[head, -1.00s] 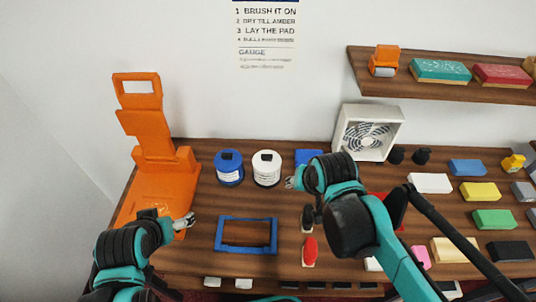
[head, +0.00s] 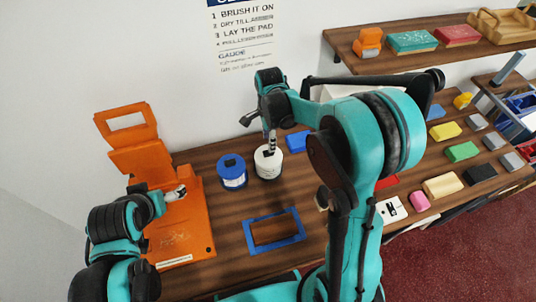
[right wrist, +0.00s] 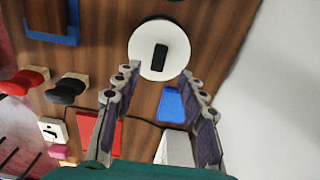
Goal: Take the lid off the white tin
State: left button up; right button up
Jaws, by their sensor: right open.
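The white tin (head: 268,165) stands on the wooden counter beside a blue tin (head: 233,173). Its round white lid (right wrist: 143,45) with a black bar-shaped handle (right wrist: 160,58) shows in the right wrist view and is on the tin. My right gripper (head: 271,142) points down above the white tin and partly hides its top in the head view. In the right wrist view my right gripper (right wrist: 160,80) has its fingers apart, nothing between them, with the handle just beyond the tips. My left gripper (head: 180,192) is over the orange stand; its jaws are too small to judge.
The orange stand (head: 180,225) is at the left. A blue frame (head: 272,231) lies in front of the tins, and a blue block (head: 298,141) lies right of the white tin. Coloured blocks are at the right; a shelf (head: 420,52) is above.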

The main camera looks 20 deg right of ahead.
aim_at(269, 154)
notch_tip(269, 154, down, 6)
jog(key=shift+a+r+b, duration=0.1)
jog(key=shift+r+b, duration=0.15)
jog(key=shift+b, duration=0.35)
jog(key=shift+s, duration=0.1)
grip_shut()
